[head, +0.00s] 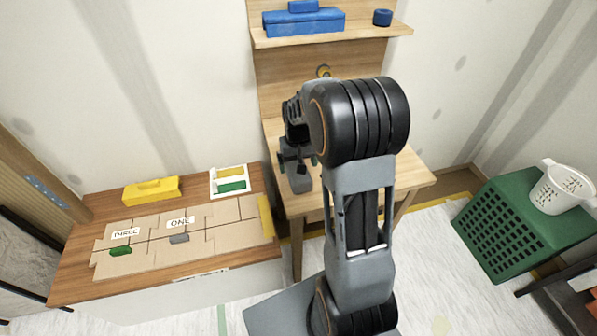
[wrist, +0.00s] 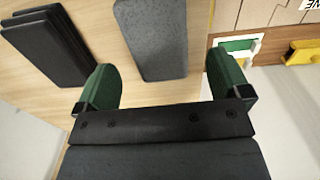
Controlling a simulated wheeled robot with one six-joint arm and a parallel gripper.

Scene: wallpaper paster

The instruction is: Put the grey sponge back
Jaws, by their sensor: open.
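A flat grey sponge (wrist: 152,45) lies on the wooden desk, ahead of and between the fingers of my gripper (wrist: 162,68) in the wrist view. It also seems to show in the head view (head: 300,180), just below the dark gripper. My gripper is open, with its two green fingers apart and nothing held between them. I cannot tell how high the fingers are above the desk.
Dark stacked slabs (wrist: 45,48) lie left of the sponge. A white tray (head: 229,180) with green and yellow contents stands on the left table (head: 75,270), near a yellow box (head: 152,190). A shelf (head: 370,36) overhangs the desk. A green crate (head: 510,225) stands right.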

